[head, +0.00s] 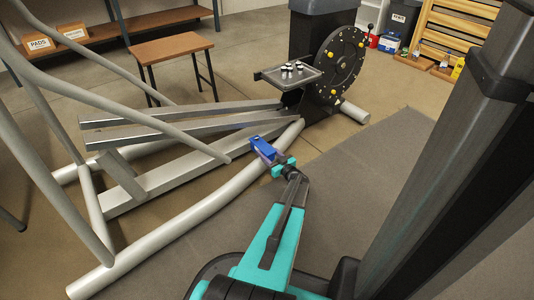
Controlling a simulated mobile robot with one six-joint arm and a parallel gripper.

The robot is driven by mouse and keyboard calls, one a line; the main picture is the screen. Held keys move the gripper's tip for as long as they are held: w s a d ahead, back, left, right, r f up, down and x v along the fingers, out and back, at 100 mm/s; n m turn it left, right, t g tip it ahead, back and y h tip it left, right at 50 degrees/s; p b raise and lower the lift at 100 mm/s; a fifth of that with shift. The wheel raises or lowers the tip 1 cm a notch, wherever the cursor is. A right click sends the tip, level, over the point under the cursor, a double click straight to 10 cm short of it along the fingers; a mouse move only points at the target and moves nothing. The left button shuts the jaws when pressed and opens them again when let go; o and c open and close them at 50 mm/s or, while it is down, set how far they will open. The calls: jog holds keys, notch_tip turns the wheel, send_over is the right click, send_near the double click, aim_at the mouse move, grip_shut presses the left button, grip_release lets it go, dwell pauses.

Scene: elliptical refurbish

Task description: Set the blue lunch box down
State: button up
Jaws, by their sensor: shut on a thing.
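The blue lunch box (263,148) is at the end of my arm in the middle of the head view. My gripper (275,161) is shut on it. The box appears held up in the air beside the grey tube frame of the elliptical machine. How far it is above the floor I cannot tell. The fingertips are small and partly hidden by the box and the wrist.
The elliptical's rails and tubes (190,213) fill the left. A grey tray (292,76) with small parts sits by the black disc (341,64). A brown-topped small table (170,47) stands behind, and a grey mat (370,165) lies clear at right.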

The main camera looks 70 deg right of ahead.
jog(key=o, duration=1.4)
jog(key=shift+r+p, duration=0.2)
jog(key=shift+p, duration=0.1)
jog(key=p+v, duration=0.4)
jog(key=v, duration=0.8)
jog(key=shift+f, duration=0.15)
